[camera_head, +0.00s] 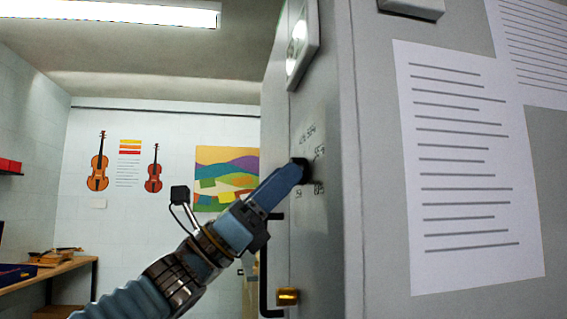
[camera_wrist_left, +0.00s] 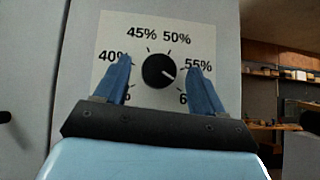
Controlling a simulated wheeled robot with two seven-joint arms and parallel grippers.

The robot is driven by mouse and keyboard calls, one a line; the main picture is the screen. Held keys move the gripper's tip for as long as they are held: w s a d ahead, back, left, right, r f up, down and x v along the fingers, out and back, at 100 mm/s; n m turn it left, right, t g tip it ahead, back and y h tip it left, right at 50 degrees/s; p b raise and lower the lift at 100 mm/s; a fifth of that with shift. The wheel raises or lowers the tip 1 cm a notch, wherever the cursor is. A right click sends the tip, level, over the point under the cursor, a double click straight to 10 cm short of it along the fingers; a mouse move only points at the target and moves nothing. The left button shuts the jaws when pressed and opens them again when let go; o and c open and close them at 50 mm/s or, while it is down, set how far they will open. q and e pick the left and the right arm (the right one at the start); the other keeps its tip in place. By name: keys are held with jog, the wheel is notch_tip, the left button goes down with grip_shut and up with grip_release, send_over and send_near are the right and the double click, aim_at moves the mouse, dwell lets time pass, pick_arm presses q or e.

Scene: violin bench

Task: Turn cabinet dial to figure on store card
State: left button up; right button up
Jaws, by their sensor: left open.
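The black round dial (camera_wrist_left: 158,71) sits on a white scale plate (camera_wrist_left: 112,28) on the grey cabinet (camera_head: 340,240). The scale reads 40%, 45%, 50% and 55%, with a partly hidden label starting with 6 at lower right. The dial's white mark points right and slightly down, seemingly between 55% and that label. My left gripper (camera_wrist_left: 159,64) is open, one blue finger on each side of the dial; I cannot tell whether they touch it. In the head view my left gripper (camera_head: 299,172) reaches the cabinet front and hides most of the dial. My right gripper is not in view.
Lined sheets, one a large paper (camera_head: 465,165), hang on the cabinet's side; their text is unreadable. A dark handle (camera_head: 265,270) and a brass-coloured fitting (camera_head: 287,297) are below the dial. A wooden bench (camera_head: 60,268) stands at the far left.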

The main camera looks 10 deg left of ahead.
pick_arm(q)
jog(key=shift+w+d+r, duration=0.15)
jog(key=shift+d+r, duration=0.2)
jog(key=shift+d, duration=0.05)
jog(key=c, duration=1.1)
jog(key=shift+o, duration=0.2)
jog(key=shift+n, duration=0.3)
jog(key=shift+s+r+n+t+y+b, duration=0.1)
jog(key=shift+n+t+y+b, duration=0.25)
jog(key=shift+n+t+y, duration=1.45)
jog(key=shift+s+f+n+t+y+b, duration=0.15)
jog(key=shift+n+t+y+b, duration=0.5)
jog(key=shift+n+t, duration=1.9)
jog(key=shift+s+r+n+t+y+b, duration=0.15)
jog(key=shift+n+t+y, duration=1.35)
jog(key=shift+n, duration=1.35)
jog(key=shift+n+y, duration=0.3)
jog(key=shift+y, duration=0.05)
